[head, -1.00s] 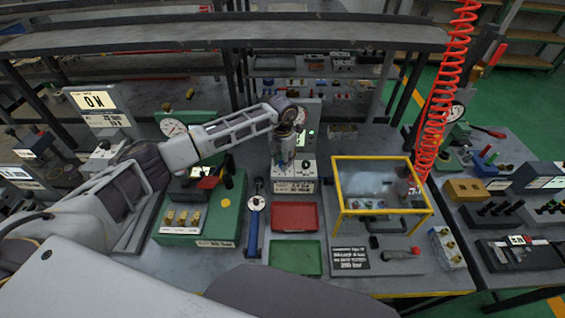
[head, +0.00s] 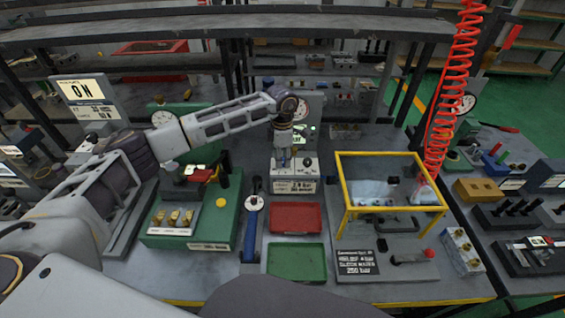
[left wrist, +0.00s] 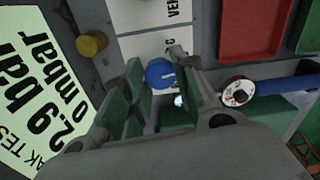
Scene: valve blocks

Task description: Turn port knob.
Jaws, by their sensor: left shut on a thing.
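A pale valve block (head: 306,172) with a white label on its front stands on the bench behind the red tray. My left gripper (head: 284,156) reaches down from above onto the left part of the block's top. In the left wrist view a round blue knob (left wrist: 159,73) with a white mark sits on a white panel (left wrist: 140,17). My left gripper's green-padded fingers (left wrist: 158,92) are closed around this blue knob. The fingers partly hide the knob and the panel's lettering. My right gripper is not in view.
A red tray (head: 295,203) and a green tray (head: 296,278) lie in front of the block. A blue-handled tool (head: 250,228) lies to their left, beside a green unit (head: 214,238). A yellow-framed guard (head: 391,155) stands to the right. A red coiled hose (head: 447,95) hangs there.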

